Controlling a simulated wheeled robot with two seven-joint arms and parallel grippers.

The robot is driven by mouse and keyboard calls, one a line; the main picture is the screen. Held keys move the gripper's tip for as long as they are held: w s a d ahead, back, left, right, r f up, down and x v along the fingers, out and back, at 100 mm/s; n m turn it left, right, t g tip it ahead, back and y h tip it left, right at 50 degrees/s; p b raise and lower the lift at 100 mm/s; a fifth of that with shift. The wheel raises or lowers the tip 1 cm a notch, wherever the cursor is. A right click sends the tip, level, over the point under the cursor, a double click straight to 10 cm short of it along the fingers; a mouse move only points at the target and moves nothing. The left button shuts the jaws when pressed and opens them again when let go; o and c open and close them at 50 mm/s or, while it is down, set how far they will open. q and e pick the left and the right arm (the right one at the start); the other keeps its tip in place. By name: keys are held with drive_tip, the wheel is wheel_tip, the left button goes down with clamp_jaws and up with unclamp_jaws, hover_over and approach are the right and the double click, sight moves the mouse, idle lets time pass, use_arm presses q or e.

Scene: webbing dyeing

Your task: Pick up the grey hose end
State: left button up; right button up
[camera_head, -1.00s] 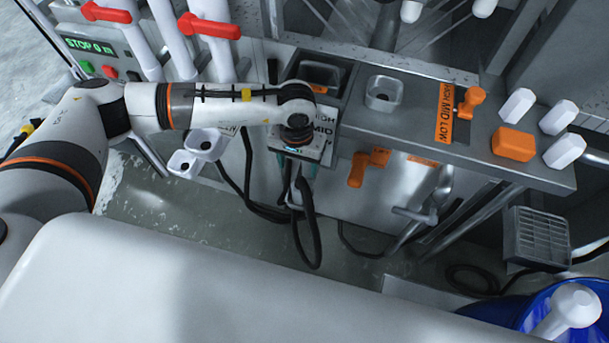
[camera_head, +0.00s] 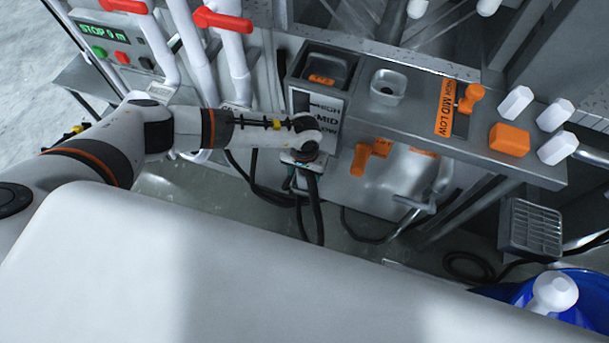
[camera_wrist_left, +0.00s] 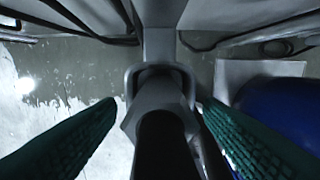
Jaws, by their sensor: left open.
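The grey hose end (camera_wrist_left: 158,93) shows in the left wrist view as a faceted grey collar on a dark hose, in front of a grey U-shaped bracket. My left gripper (camera_wrist_left: 159,112) is open, with one green finger on each side of the collar and visible gaps between. In the head view my left gripper (camera_head: 302,168) is below the HIGH/MID/LOW panel, mostly hidden under my wrist. The hose end cannot be made out there; dark hoses (camera_head: 318,205) hang just below. My right gripper is not in view.
A metal counter (camera_head: 420,122) with a small basin (camera_head: 388,86) and orange valve handle (camera_head: 468,98) stands behind my left wrist. Another orange handle (camera_head: 361,160) juts out to its right. Red-handled white pipes (camera_head: 232,60) stand left; a blue drum (camera_head: 585,300) stands lower right.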

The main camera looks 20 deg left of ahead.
use_arm(q)
drive_tip(key=shift+c, duration=0.5)
drive_tip(key=c, duration=1.1)
